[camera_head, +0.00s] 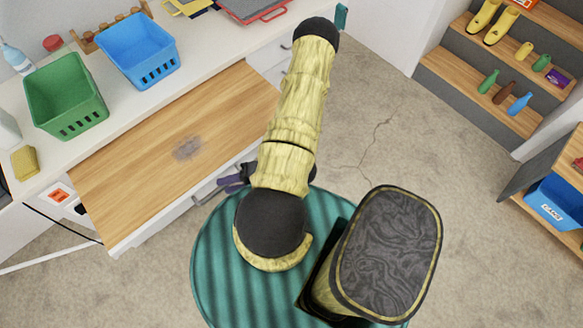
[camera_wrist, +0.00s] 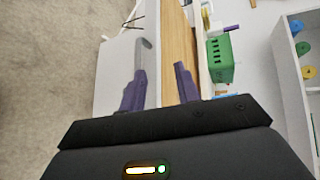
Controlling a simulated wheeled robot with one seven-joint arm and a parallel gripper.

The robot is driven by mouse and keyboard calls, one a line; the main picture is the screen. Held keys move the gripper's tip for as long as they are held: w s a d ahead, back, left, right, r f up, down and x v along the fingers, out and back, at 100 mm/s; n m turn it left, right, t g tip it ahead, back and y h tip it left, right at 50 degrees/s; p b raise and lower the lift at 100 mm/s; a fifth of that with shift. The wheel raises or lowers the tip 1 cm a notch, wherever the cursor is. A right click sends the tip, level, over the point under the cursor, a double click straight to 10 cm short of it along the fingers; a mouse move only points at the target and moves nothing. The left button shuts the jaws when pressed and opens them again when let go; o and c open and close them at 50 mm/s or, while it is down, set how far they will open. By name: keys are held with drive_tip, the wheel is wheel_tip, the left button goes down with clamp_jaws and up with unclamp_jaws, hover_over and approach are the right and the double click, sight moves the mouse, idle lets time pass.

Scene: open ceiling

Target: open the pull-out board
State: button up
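The pull-out board (camera_head: 150,170) is a wide wooden panel with a grey smudge, extending out from under the white counter in the head view. A grey bar handle (camera_head: 207,192) sits on its white front. My gripper (camera_head: 236,180) has purple fingers and is beside this front, partly hidden by my arm. In the wrist view my gripper (camera_wrist: 161,72) is open, its fingers apart with nothing held between them. The handle (camera_wrist: 147,55) shows at the left finger's tip; I cannot tell whether they touch. The board's wood (camera_wrist: 178,40) shows behind the right finger.
A green basket (camera_head: 66,95) and a blue basket (camera_head: 138,50) stand on the counter (camera_head: 105,100), with a yellow sponge (camera_head: 25,162) at the left. Stepped shelves (camera_head: 470,85) with bottles and yellow shoes are at the upper right. The concrete floor (camera_head: 390,110) between is clear.

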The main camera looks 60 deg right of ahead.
drive_tip(key=s+f+p+v, duration=0.1)
drive_tip(key=p+v, duration=0.1)
drive_tip(key=v, duration=0.6)
drive_tip(key=s+a+f+p+v, duration=0.1)
drive_tip(key=f+p+v, duration=0.1)
drive_tip(key=v, duration=0.6)
drive_tip(key=shift+s+r+p, duration=0.15)
drive_tip(key=shift+s+p, duration=0.1)
drive_tip(key=shift+p, duration=0.45)
idle(0.9)
drive_tip(key=shift+d, duration=0.1)
idle(0.9)
